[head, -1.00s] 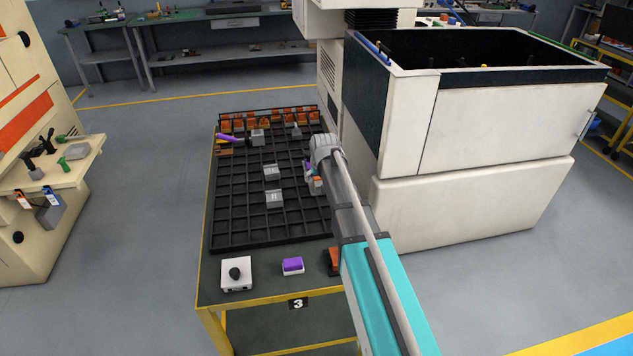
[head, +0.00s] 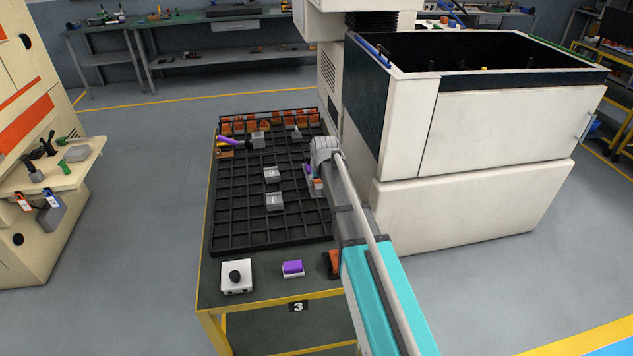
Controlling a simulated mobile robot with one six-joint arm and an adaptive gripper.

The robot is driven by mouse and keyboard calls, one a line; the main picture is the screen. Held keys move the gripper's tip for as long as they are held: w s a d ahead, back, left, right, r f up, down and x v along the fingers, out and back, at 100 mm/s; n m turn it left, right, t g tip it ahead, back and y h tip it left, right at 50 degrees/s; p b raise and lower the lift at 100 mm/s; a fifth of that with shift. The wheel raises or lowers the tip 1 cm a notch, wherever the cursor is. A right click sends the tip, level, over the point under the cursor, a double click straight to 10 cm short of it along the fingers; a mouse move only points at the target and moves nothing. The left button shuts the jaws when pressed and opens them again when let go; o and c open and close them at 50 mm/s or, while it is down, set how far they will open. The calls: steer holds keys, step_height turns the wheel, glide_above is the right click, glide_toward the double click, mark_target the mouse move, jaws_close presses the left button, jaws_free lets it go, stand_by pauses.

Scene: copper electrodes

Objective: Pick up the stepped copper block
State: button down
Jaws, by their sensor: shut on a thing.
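My gripper (head: 311,178) is at the right edge of the black grid tray (head: 240,241), below the grey wrist, and is largely hidden by my arm. It is shut on a small piece with a copper-orange patch, which I take to be the stepped copper block (head: 318,183). Its steps cannot be made out at this size. Grey material shows just under the orange patch. Whether the piece is clear of the tray cannot be told.
Grey blocks (head: 274,201) stand mid-tray, and several orange copper pieces (head: 264,124) line its back. A white box with a black knob (head: 236,275), a purple block (head: 293,267) and an orange piece (head: 334,262) are at the front. The white machine (head: 480,190) borders the right.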

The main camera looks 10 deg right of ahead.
mark_target(319, 179)
steer(key=shift+r+p, duration=4.9)
steer(key=shift+r, duration=0.1)
steer(key=shift+s, duration=0.1)
